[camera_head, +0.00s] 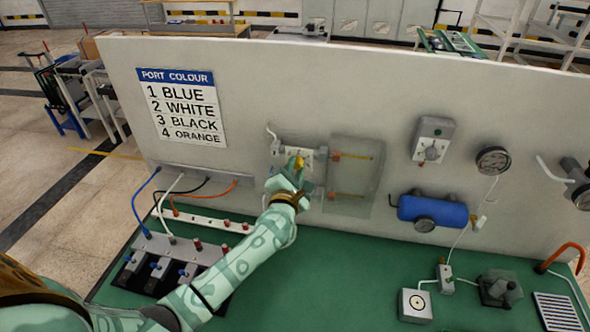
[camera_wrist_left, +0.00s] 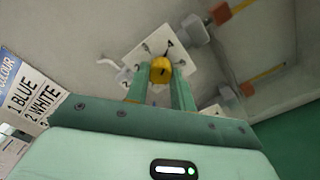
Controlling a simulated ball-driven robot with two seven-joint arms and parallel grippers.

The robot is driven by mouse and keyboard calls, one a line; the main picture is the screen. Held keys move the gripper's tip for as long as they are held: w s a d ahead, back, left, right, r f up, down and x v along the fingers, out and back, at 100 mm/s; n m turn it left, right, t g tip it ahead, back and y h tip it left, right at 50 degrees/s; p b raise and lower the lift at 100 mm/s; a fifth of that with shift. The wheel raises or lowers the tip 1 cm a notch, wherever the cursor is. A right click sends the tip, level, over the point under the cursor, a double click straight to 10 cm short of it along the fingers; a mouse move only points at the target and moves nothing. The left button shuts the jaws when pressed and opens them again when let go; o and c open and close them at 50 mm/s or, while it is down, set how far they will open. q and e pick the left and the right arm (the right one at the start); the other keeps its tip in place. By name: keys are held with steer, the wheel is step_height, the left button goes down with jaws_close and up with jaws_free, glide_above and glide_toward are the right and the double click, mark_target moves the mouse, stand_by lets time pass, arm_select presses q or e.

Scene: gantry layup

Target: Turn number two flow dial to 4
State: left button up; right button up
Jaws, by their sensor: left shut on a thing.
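A yellow flow dial (camera_wrist_left: 160,71) sits on a white square plate (camera_wrist_left: 140,55) on the panel; the same plate shows in the head view (camera_head: 309,155). My left gripper (camera_wrist_left: 159,82) is shut on the dial, with one green finger on each side of it. In the head view, the left gripper (camera_head: 292,174) covers part of the plate, and a bit of the yellow dial (camera_head: 298,163) shows above it. A figure 4 is on the plate at the dial's upper right in the wrist view. I cannot tell where the dial's pointer stands. My right gripper is not in view.
A clear cover with two orange-tipped tubes (camera_head: 352,157) is just right of the dial. The port colour sign (camera_head: 182,105) is at left. A blue tank (camera_head: 433,212) and gauge (camera_head: 493,160) are right. Hoses and valves stand on the green bench (camera_head: 335,290).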

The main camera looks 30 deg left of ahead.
arm_select(q)
steer(key=o, duration=1)
steer(key=b+v, duration=0.1)
steer(key=v, duration=1.5)
steer(key=shift+s, duration=0.15)
